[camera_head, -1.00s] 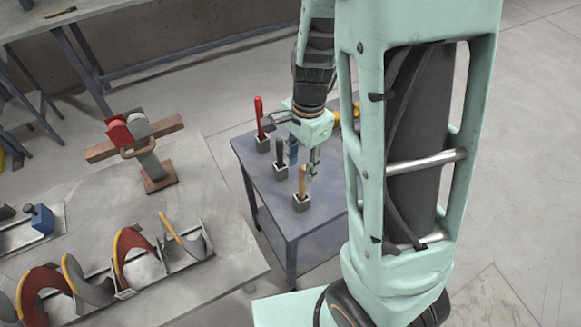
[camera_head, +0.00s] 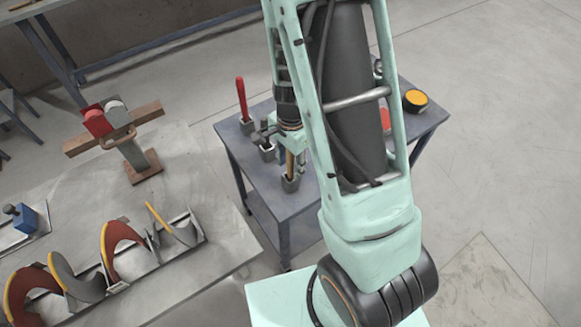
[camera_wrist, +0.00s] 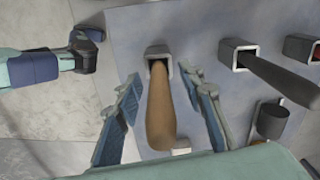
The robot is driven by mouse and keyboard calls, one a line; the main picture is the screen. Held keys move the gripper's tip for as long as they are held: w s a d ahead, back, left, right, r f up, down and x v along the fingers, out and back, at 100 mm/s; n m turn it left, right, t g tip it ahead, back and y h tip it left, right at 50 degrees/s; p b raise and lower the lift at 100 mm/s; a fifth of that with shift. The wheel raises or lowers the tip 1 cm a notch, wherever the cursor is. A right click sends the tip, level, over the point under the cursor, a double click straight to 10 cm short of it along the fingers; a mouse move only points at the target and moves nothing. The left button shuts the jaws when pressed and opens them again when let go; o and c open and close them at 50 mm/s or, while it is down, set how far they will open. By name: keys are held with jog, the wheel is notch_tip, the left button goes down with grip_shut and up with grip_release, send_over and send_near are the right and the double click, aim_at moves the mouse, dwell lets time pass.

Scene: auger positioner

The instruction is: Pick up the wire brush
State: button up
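A tool with a tan wooden handle (camera_wrist: 160,110), likely the wire brush, stands handle up in a small square holder (camera_wrist: 152,54) on the blue-grey side table. Its head is hidden. The handle also shows in the head view (camera_head: 290,166), partly behind my gripper. My gripper (camera_wrist: 166,80) is open, with one blue-padded finger on each side of the handle. Gaps show between both pads and the handle in the wrist view.
A dark-handled tool (camera_wrist: 280,80) and a red-handled tool (camera_head: 241,100) stand in holders nearby on the side table (camera_head: 237,160). A yellow-topped round item (camera_head: 415,99) lies at its right. A workbench (camera_head: 195,262) with auger parts stands at the left.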

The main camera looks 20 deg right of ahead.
jog(key=shift+f, duration=0.4)
jog(key=shift+c, duration=0.2)
grip_shut()
jog(key=shift+r, duration=0.15)
